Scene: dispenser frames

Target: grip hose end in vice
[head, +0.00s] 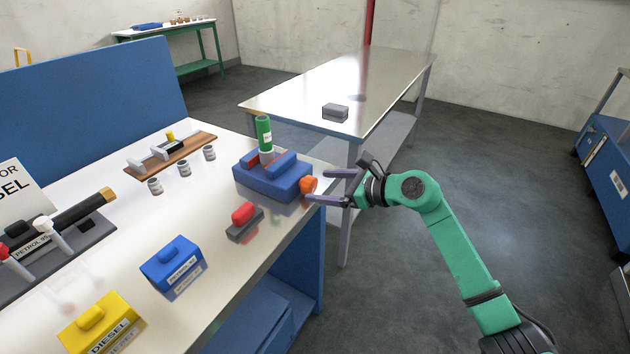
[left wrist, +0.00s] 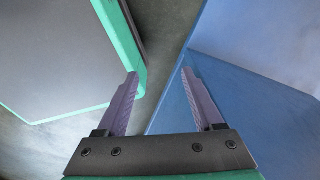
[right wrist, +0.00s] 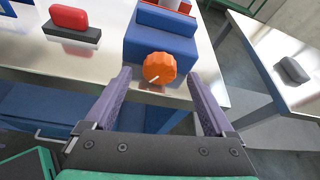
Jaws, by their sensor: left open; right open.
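The blue vice (head: 262,181) stands at the bench's right corner, with an orange knob (head: 308,185) on its right side. A green cylinder (head: 264,130) with a pale lower part stands upright at the vice's jaws; whether they touch it cannot be told. My right gripper (head: 317,185) is open, facing the knob. In the right wrist view the knob (right wrist: 159,68) is centred between and beyond the open fingers, apart from both. A black tube with a tan end (head: 84,211) lies on the left. My left gripper (left wrist: 158,74) is open and empty, seen only in its wrist view.
A red-topped grey block (head: 243,222) lies in front of the vice. Blue (head: 172,264) and yellow (head: 100,325) boxes stand nearer. Several small jars (head: 184,169) stand behind.

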